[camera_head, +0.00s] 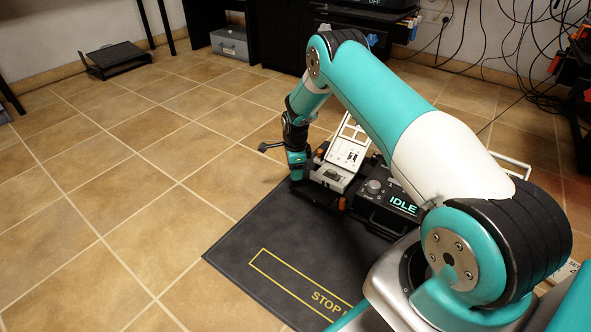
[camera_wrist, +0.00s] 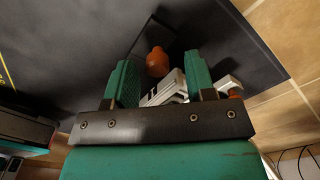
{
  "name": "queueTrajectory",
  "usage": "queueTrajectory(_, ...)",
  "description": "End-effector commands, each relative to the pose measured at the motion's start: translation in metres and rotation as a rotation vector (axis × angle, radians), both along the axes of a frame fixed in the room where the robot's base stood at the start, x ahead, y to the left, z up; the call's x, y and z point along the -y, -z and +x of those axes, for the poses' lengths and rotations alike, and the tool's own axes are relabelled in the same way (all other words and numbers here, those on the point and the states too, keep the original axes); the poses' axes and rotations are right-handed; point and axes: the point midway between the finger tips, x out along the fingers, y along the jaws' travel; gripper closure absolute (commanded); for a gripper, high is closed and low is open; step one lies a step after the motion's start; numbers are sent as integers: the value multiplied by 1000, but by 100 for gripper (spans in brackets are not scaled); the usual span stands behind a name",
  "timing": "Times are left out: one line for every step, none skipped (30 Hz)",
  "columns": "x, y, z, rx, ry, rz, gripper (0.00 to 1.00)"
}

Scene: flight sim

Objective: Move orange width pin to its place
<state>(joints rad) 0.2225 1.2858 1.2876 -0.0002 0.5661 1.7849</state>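An orange pin (camera_wrist: 157,61) shows in the wrist view between my two teal fingertips, with dark gaps on both sides of it. My gripper (camera_wrist: 158,68) is open, and the frames do not show how far the pin lies beyond the fingertips. A second orange part (camera_wrist: 235,93) is partly hidden beside the right finger. In the head view my gripper (camera_head: 297,170) points down at the left end of the device (camera_head: 371,212), and its fingertips are hard to make out. Small orange parts (camera_head: 322,148) show on the device there. I cannot tell which one is the width pin.
The device has a knob, a lit "IDLE" display (camera_head: 403,204) and a raised white panel (camera_head: 349,146) close to my gripper. It stands on a dark mat (camera_head: 250,235) with yellow marking. Loose cables (camera_head: 530,50) hang at the upper right.

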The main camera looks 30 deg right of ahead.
Motion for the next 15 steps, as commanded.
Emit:
queueTrajectory(0,0,0,0,0,0,50)
queueTrajectory(0,1,0,0,0,0,50)
queueTrajectory(0,1,0,-1,0,0,50)
queueTrajectory(0,1,-1,-1,0,0,50)
queueTrajectory(0,0,-1,-1,0,0,50)
queueTrajectory(0,-1,0,-1,0,0,50)
queueTrajectory(0,-3,0,-1,1,0,50)
queueTrajectory(0,-6,0,0,1,0,50)
queueTrajectory(0,-11,0,0,1,0,50)
queueTrajectory(0,-16,0,0,1,0,50)
queueTrajectory(0,-22,0,0,1,0,50)
queueTrajectory(0,-30,0,0,1,0,50)
queueTrajectory(0,-37,0,0,1,0,50)
queueTrajectory(0,-45,0,0,1,0,50)
queueTrajectory(0,-56,0,0,0,0,50)
